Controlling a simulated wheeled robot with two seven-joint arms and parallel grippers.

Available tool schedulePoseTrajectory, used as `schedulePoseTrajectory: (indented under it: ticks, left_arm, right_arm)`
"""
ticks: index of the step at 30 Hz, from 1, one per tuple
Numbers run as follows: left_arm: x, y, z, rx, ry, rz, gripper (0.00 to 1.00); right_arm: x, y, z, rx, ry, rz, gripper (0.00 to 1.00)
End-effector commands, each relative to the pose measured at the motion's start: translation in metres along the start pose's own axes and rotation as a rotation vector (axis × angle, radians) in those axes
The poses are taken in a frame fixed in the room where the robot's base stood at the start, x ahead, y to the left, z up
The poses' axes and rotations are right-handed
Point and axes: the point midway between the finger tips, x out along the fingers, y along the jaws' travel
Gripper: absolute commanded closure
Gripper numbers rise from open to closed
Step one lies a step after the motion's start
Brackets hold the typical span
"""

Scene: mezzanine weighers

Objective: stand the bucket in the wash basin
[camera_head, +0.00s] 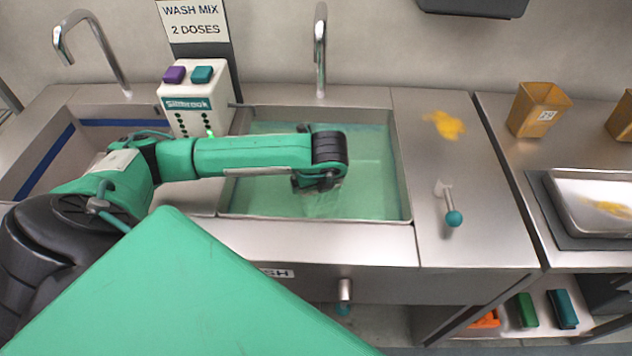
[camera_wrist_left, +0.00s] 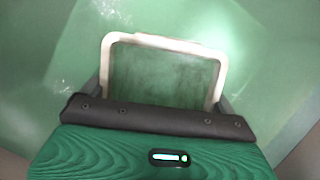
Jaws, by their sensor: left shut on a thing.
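The wash basin (camera_head: 405,190) is a steel sink holding green liquid, at the middle of the head view. My left gripper (camera_head: 316,184) reaches over it from the left and points down inside its outline. It is shut on the bucket, whose pale squarish rim (camera_wrist_left: 165,42) shows between the fingers in the left wrist view. The inside of the rim looks dull green. In the head view the bucket is mostly hidden by the gripper, with only a faint clear patch below it. I cannot tell whether its bottom touches the basin floor. My right gripper is out of view.
A tall tap (camera_head: 320,50) stands behind the basin. A white dispenser (camera_head: 195,105) with purple and teal buttons stands at its back left. A second sink (camera_head: 60,150) is at far left. A teal-knobbed lever (camera_head: 453,217) and yellow spill (camera_head: 444,124) are on the right counter.

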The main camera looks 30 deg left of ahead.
Motion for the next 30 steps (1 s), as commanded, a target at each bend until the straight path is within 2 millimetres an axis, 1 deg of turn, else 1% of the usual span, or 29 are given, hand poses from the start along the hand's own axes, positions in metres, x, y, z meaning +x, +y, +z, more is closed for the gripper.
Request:
schedulePoseTrajectory:
  ticks: [4,9,11,22,23,24,30]
  left_arm:
    - [0.009,0.000,-0.004,0.001,0.000,0.001,0.46]
    - [0.033,0.000,-0.014,0.001,0.001,0.001,0.46]
    - [0.038,0.000,-0.016,0.002,0.000,0.000,0.46]
    - [0.043,0.000,-0.018,0.001,-0.001,-0.002,0.46]
    - [0.042,0.000,-0.018,0.001,0.000,-0.001,0.04]
    - [0.042,0.000,-0.018,0.001,0.000,-0.001,0.00]
    - [0.042,0.000,-0.018,0.001,0.000,-0.001,0.00]
  right_arm:
    - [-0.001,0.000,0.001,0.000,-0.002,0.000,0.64]
    - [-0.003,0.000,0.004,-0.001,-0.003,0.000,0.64]
    - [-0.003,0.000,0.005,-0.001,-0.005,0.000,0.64]
    - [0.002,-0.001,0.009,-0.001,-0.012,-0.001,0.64]
    - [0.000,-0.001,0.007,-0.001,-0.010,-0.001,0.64]
    - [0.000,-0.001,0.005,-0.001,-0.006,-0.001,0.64]
    - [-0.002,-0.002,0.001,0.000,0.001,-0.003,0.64]
